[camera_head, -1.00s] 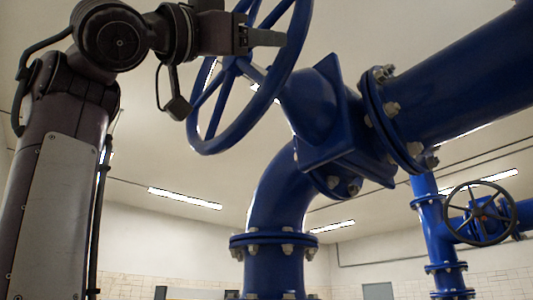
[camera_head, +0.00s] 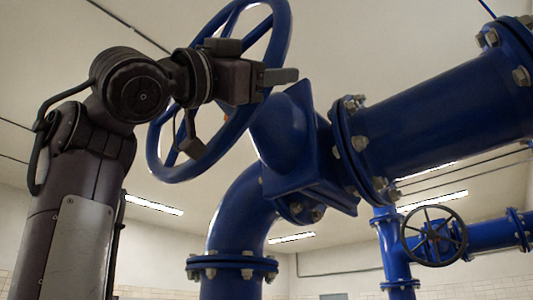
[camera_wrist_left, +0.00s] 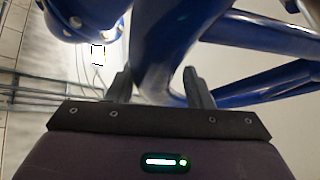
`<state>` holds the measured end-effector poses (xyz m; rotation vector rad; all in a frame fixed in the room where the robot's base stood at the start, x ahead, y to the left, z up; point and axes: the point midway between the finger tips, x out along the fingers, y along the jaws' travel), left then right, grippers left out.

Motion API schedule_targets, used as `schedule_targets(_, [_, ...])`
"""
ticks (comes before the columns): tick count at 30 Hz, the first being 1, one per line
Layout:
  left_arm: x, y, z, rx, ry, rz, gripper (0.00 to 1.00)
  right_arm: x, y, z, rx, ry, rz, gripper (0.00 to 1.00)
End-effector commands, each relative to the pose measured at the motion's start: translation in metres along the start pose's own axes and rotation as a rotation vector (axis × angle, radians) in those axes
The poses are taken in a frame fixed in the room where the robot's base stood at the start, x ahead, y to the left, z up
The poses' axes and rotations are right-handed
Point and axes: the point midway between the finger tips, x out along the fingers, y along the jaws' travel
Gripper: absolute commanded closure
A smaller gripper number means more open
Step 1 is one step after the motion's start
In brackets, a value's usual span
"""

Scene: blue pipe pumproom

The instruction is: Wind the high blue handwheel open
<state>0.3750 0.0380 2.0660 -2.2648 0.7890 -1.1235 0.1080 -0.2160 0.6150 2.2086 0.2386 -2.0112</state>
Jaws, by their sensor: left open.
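The high blue handwheel (camera_head: 281,35) is large and spoked, tilted on its valve at the top of the head view. My left gripper (camera_head: 280,76) is at the right side of its rim, with fingers pointing right and overlapping the rim in the picture. In the left wrist view the open fingers (camera_wrist_left: 160,82) stand on either side of a thick blue bar (camera_wrist_left: 163,50), which looks like the rim. I cannot tell whether either finger touches it. The wrist hides part of the wheel's middle. My right gripper is not in view.
The blue valve body (camera_head: 290,135) and a thick flanged pipe (camera_head: 440,105) lie right of the wheel. A pipe elbow (camera_head: 238,215) drops below it. A smaller dark handwheel (camera_head: 435,236) is at lower right.

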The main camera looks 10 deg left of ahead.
Motion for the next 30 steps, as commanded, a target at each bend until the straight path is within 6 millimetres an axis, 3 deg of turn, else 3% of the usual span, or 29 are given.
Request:
schedule_targets(3, [0.0,0.0,0.0,0.0,0.0,0.0,0.53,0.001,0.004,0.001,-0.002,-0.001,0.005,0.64])
schedule_targets(14, [0.0,0.0,0.001,0.0,-0.001,0.0,1.0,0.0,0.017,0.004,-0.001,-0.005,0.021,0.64])
schedule_targets(23, [0.001,0.0,-0.001,-0.007,-0.005,-0.004,1.0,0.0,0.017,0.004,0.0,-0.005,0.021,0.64])
schedule_targets(30, [0.012,-0.004,-0.016,-0.072,-0.021,-0.053,1.0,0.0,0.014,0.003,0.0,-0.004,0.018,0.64])
